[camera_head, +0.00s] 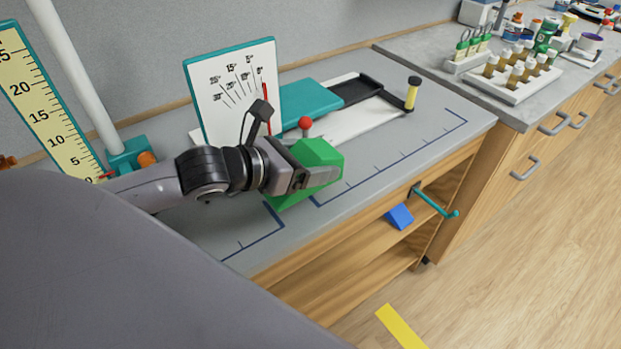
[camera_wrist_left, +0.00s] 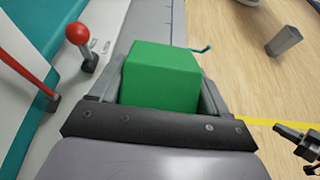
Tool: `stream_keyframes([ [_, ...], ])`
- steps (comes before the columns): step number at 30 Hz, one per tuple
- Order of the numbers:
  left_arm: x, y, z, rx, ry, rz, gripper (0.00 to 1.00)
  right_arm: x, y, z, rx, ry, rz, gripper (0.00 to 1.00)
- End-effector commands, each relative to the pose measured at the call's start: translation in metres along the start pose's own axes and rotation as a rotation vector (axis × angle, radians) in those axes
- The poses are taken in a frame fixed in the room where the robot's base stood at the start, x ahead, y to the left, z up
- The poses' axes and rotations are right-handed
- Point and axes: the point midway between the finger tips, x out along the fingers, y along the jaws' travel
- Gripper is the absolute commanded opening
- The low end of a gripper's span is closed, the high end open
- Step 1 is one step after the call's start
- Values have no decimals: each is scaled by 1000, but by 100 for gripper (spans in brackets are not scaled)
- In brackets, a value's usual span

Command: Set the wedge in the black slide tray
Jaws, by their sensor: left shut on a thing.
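A green wedge-shaped block (camera_head: 318,156) is held by my left gripper (camera_head: 300,178), which is shut on it. The block is over the bench's front part, left of the black slide tray; I cannot tell if it touches the surface. In the left wrist view the green block (camera_wrist_left: 160,76) sits between the two fingers. The black slide tray (camera_head: 372,84) is on a white track at the back, right of a teal cover (camera_head: 308,98), and looks empty. A dark jointed part at the right edge of the left wrist view (camera_wrist_left: 300,140) may be my right gripper; its jaws are unclear.
A red-knobbed lever (camera_head: 305,123) stands just behind the green block. A white angle-scale panel (camera_head: 234,88) stands behind my arm. A yellow-and-black post (camera_head: 411,93) is at the track's right end. A blue block (camera_head: 399,216) lies on the shelf below. The bench's right front is clear.

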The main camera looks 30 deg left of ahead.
Motion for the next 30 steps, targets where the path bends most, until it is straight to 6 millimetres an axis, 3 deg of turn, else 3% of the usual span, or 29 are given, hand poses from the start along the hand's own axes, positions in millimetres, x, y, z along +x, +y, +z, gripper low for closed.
stream_keyframes([
  [13,18,0,-42,-3,0,0,47,22,0,30,0,-1,0,0],
  [27,19,0,-47,0,1,0,47,24,0,32,0,-1,0,0],
  [28,19,0,-46,-1,1,0,86,23,0,31,0,-1,0,0],
  [30,19,0,-45,-1,1,0,100,23,0,31,0,-1,0,0],
])
